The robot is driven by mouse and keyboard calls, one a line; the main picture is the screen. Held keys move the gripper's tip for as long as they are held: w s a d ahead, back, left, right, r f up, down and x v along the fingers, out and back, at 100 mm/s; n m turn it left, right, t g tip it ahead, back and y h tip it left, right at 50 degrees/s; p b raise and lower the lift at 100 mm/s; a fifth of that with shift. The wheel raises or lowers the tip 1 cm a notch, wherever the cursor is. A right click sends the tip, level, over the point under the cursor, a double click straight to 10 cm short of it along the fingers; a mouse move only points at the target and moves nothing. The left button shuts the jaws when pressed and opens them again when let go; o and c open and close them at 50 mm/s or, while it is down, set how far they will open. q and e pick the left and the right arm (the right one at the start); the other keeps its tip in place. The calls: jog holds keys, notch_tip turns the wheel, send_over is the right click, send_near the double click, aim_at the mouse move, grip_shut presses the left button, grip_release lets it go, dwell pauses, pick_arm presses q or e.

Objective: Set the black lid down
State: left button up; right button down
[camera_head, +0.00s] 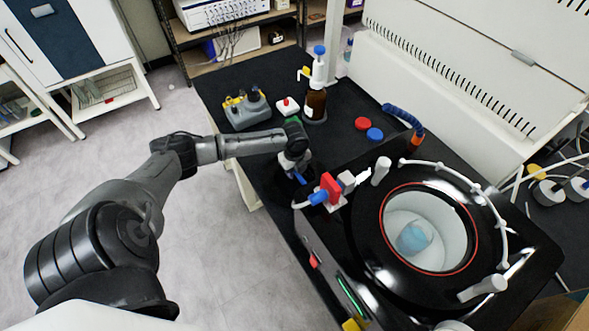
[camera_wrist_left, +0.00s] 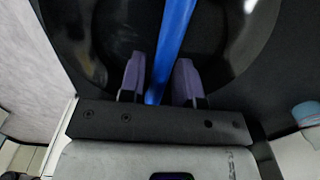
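The black lid (camera_wrist_left: 105,35) shows in the left wrist view as a glossy dark disc with a blue bar handle (camera_wrist_left: 176,25). In the head view its blue handle (camera_head: 299,179) shows just under my left gripper (camera_head: 296,166), over the black bench; the dark disc barely stands out from the bench top. In the wrist view the purple fingers of my left gripper (camera_wrist_left: 159,75) stand on either side of the handle, with a visible gap beside it, so they look open around it. Whether the lid's underside touches the bench is hidden. My right gripper is not in view.
The open freeze dryer chamber (camera_head: 385,250) stands right of the gripper, with a red-and-blue valve (camera_head: 328,190) close by. A brown pump bottle (camera_head: 315,103), a grey device (camera_head: 247,112), and red (camera_head: 362,124) and blue (camera_head: 375,134) caps sit farther back on the bench (camera_head: 225,80).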

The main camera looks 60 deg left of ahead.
pick_arm(q)
jog(key=shift+o, duration=0.8)
notch_tip(320, 180, up, 12)
jog(key=p, duration=0.1)
jog(key=shift+r+p, duration=0.15)
jog(key=shift+p, duration=0.2)
